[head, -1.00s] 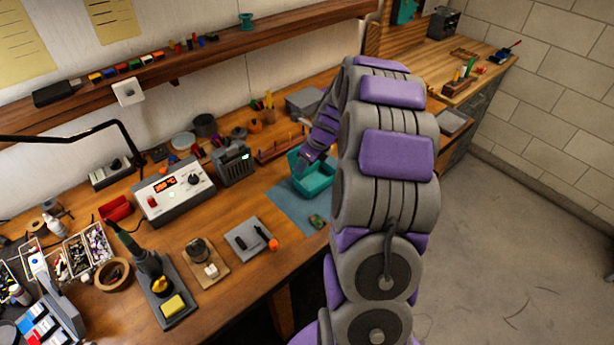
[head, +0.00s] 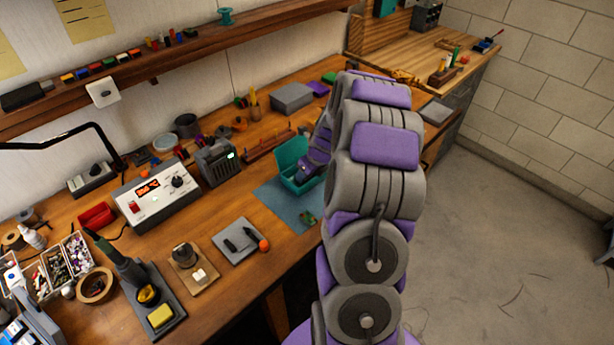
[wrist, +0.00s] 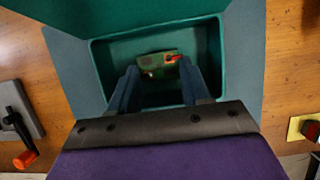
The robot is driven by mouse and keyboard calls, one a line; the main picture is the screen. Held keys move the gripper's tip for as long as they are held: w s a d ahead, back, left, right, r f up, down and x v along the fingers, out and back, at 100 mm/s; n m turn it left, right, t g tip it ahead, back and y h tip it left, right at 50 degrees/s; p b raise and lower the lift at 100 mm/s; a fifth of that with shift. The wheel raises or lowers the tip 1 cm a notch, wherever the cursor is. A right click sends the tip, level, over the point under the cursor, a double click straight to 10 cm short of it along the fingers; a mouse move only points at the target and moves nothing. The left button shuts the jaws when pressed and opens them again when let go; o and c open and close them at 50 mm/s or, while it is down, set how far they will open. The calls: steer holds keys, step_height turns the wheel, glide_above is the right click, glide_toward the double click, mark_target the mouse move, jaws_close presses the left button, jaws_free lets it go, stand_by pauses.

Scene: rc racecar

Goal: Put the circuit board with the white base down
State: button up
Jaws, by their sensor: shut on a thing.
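A small green circuit board (wrist: 158,64) with a red part shows between my fingertips in the wrist view. Its base is mostly hidden, so I cannot tell its colour. My gripper (wrist: 158,78) is shut on this board, with one finger at each side. The gripper reaches down into an open teal box (head: 293,182), whose rim also shows around the fingers in the wrist view (wrist: 100,68). I cannot tell whether the board touches the box floor. In the head view my arm and the box wall hide the board.
The box stands on a blue-grey mat (head: 283,207). A second small board (head: 307,218) lies near the mat's front edge. The soldering station (head: 155,195) and a grey device (head: 215,162) stand behind.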

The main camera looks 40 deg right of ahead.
steer(key=shift+f, duration=0.5)
steer(key=shift+d+r, duration=0.1)
steer(key=shift+d, duration=0.05)
steer(key=o, duration=1.1)
